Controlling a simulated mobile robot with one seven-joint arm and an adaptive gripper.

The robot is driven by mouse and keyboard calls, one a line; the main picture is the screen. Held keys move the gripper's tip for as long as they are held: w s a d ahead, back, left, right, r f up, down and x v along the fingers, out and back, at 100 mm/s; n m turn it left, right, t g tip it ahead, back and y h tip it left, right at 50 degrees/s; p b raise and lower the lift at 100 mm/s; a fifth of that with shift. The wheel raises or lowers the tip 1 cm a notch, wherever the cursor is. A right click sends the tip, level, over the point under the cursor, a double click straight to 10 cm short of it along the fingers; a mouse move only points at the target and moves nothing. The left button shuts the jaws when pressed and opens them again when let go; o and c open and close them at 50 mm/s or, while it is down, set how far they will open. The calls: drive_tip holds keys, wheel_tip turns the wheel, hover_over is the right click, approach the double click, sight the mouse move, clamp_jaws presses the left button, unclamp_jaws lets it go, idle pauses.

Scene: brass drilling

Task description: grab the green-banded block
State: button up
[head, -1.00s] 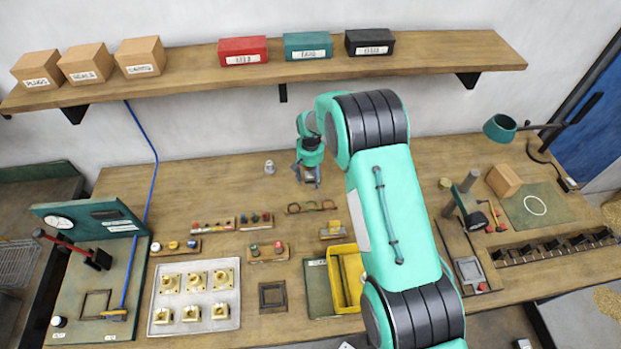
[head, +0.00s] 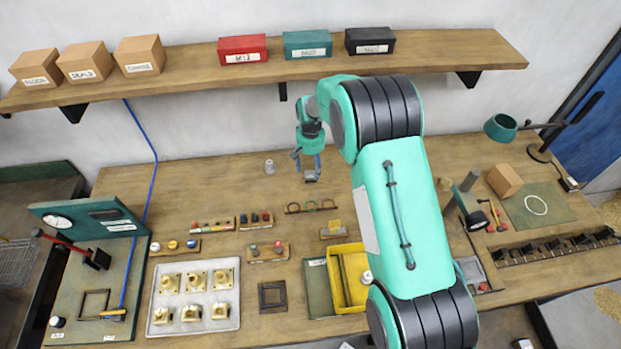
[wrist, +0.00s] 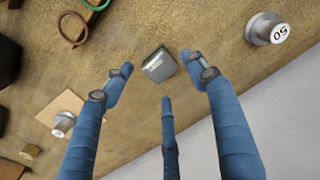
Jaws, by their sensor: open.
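My gripper (head: 308,164) is over the back middle of the bench, pointing down. In the wrist view my gripper (wrist: 157,76) has its three blue fingers spread and empty.
A silver weight marked 50 (wrist: 264,29) stands beside the block. Red (wrist: 73,28) and green (wrist: 96,4) rings are at the other side. The wall is close behind. A yellow bin (head: 340,262) and a tray of brass parts (head: 160,327) are nearer the front.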

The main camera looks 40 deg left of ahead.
sight(311, 174)
drive_tip(key=shift+r, duration=0.8)
drive_tip(key=shift+s+r, duration=0.1)
drive_tip(key=shift+r, duration=0.4)
wheel_tip(311, 174, up, 6)
drive_tip(key=s+d+t+y+b, duration=0.1)
drive_tip(key=shift+s, duration=0.3)
drive_tip(key=shift+f, duration=0.25)
drive_tip(key=shift+w+a+f, duration=0.15)
drive_tip(key=shift+f, duration=1.25)
drive_tip(key=shift+w+a+f, duration=0.1)
drive_tip(key=shift+w+f, duration=0.1)
drive_tip(key=shift+f, duration=1.15)
drive_tip(key=shift+w+a+f, duration=0.15)
drive_tip(key=shift+f, duration=1.25)
drive_tip(key=shift+w+f+p, duration=0.2)
drive_tip(key=shift+f+p, duration=0.05)
drive_tip(key=shift+f, duration=1.05)
drive_tip(key=shift+w+f+p, duration=0.15)
drive_tip(key=shift+f+p, duration=0.1)
drive_tip(key=shift+f, duration=1)
